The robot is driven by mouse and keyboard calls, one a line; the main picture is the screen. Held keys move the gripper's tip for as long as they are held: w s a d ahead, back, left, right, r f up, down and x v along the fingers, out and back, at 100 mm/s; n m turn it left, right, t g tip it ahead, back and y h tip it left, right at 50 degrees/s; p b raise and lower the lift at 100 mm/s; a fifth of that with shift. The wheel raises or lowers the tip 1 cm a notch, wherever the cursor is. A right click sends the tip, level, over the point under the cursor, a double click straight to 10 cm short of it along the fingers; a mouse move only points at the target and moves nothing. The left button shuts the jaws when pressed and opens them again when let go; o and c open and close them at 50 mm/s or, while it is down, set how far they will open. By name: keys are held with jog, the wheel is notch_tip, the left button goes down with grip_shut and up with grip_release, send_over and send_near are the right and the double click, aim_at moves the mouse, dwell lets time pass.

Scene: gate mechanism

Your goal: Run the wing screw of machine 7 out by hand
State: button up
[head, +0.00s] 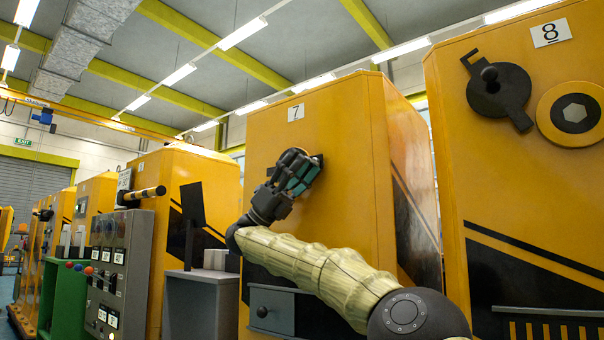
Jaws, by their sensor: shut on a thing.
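Machine 7 (342,119) is a tall yellow cabinet with a white plate marked 7 (295,112) near its top. My gripper (312,166) is up against its front face, below and to the right of the plate. It is shut on the wing screw (319,160), of which only a small dark part shows at the fingertips. The rest of the screw is hidden behind my fingers, so its turn and how far it stands out cannot be told. My arm reaches up to it from the lower right.
Machine 8 (452,150) stands close on the right, with a dark lever disc (498,90) and a hex-centred disc (575,113). A grey stand (200,290), a control box with buttons (121,265) and a green cabinet (66,305) stand at left. A drawer (270,309) sits low on machine 7.

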jog(key=shift+s+d+r, duration=0.2)
jog(key=shift+r, duration=0.15)
jog(key=o, duration=0.8)
jog(key=shift+s+r, duration=0.15)
jog(key=shift+s, duration=0.05)
jog(key=shift+o, duration=0.2)
